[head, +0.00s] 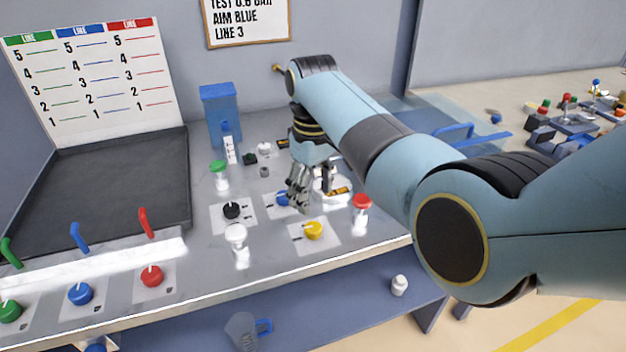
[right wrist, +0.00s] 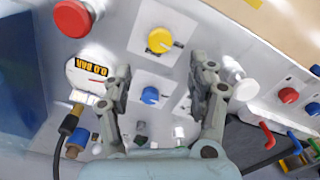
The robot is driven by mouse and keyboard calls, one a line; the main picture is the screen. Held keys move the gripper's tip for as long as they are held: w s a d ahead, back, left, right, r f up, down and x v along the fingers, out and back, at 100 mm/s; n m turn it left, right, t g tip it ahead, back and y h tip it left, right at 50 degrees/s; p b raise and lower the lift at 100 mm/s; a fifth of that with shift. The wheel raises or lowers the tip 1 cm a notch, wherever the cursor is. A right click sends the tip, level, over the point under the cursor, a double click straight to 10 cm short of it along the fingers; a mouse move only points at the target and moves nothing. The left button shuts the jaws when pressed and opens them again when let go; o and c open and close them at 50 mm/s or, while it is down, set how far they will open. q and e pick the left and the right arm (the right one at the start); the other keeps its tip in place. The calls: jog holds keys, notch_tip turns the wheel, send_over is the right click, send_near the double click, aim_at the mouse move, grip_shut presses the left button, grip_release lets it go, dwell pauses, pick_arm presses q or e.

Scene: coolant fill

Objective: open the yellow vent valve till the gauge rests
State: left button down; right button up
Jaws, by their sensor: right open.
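The yellow vent valve (head: 313,230) is a round knob on a white plate near the panel's front. It also shows in the right wrist view (right wrist: 159,40), beyond the fingertips. The gauge (head: 339,191) is partly hidden behind my right gripper; in the right wrist view the gauge display (right wrist: 89,67) appears upside down and seems to read 0.0 BAR. My right gripper (head: 298,204) is open and empty, pointing down over the panel near a blue knob (head: 282,199). In its wrist view that blue knob (right wrist: 150,95) lies between the spread fingers. My left gripper is out of view.
A black knob (head: 232,210), a white-capped fitting (head: 236,236), a red-capped one (head: 361,203) and a green-capped one (head: 218,169) surround the gripper. A blue canister (head: 221,112) stands behind. A jug (head: 243,331) is on the lower shelf.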

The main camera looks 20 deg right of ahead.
notch_tip(320, 180, up, 2)
jog(key=shift+r, duration=0.25)
